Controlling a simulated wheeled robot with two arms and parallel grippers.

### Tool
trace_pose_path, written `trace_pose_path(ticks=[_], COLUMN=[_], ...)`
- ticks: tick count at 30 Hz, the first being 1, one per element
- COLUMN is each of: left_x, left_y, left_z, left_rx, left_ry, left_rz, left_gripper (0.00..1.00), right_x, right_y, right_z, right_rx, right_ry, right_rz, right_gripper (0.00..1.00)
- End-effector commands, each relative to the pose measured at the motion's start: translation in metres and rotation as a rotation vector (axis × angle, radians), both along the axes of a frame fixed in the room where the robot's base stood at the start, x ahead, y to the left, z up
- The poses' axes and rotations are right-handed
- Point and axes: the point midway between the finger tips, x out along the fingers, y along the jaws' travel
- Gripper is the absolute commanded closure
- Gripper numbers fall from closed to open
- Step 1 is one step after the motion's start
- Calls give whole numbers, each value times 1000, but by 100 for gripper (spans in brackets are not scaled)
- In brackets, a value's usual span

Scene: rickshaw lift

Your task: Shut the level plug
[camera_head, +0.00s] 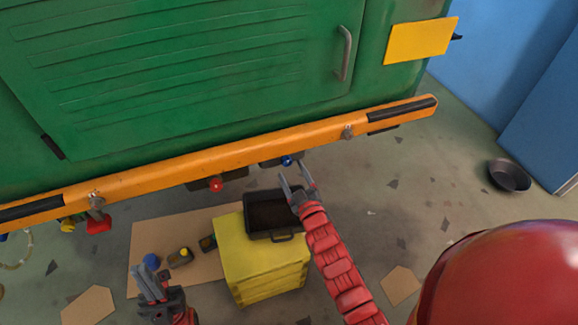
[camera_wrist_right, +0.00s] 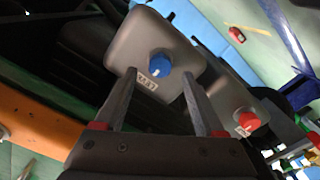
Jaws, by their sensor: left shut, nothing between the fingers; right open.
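A blue knob-shaped plug (camera_wrist_right: 160,63) sits on a grey housing with a small white label, which looks like the level plug; the lettering is hard to read. In the head view this blue plug (camera_head: 287,161) shows under the orange bumper. My right gripper (camera_head: 300,188) is open and empty just below it. In the right wrist view my right gripper (camera_wrist_right: 158,75) has its fingertips on either side of the blue plug in the picture; contact cannot be told. My left gripper (camera_head: 151,275) is shut and empty, low at the left, away from the plug.
A red plug (camera_head: 216,185) is on a second housing (camera_wrist_right: 225,95) to the left in the head view. The orange bumper (camera_head: 240,148) hangs above. A black tray (camera_head: 262,232) stands on a yellow box (camera_head: 262,262). Bottles lie on cardboard (camera_head: 205,270).

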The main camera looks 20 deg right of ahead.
Motion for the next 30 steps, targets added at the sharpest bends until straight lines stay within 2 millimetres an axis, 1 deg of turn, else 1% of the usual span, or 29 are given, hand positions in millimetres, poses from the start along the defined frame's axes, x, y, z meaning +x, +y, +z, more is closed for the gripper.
trace_pose_path(ticks=[1, 9, 12, 16, 18, 21, 30], left_x=[0, 0, 0, 0, 0, 0, 0], left_y=[0, 0, 0, 0, 0, 0, 0], left_z=[0, 1, 2, 2, 2, 3, 3], left_rx=[0, 0, 0, 0, 0, 0, 0], left_ry=[0, 0, 0, 0, 0, 0, 0], left_rz=[0, 0, 0, 0, 0, 0, 0], left_gripper=[100, 100, 100, 100, 100, 100, 100], right_x=[-14, -77, -99, -120, -128, -134, -137], right_y=[-1, -3, -4, -5, -5, -5, -5], right_z=[-3, -2, -2, -2, -2, -1, 0], right_rx=[0, 1, 0, 0, 0, 1, 1], right_ry=[6, 5, 7, 6, 5, 2, 1], right_rz=[-2, -2, -2, -2, -3, -1, -1], right_gripper=[28, 28, 28, 28, 28, 28, 28])
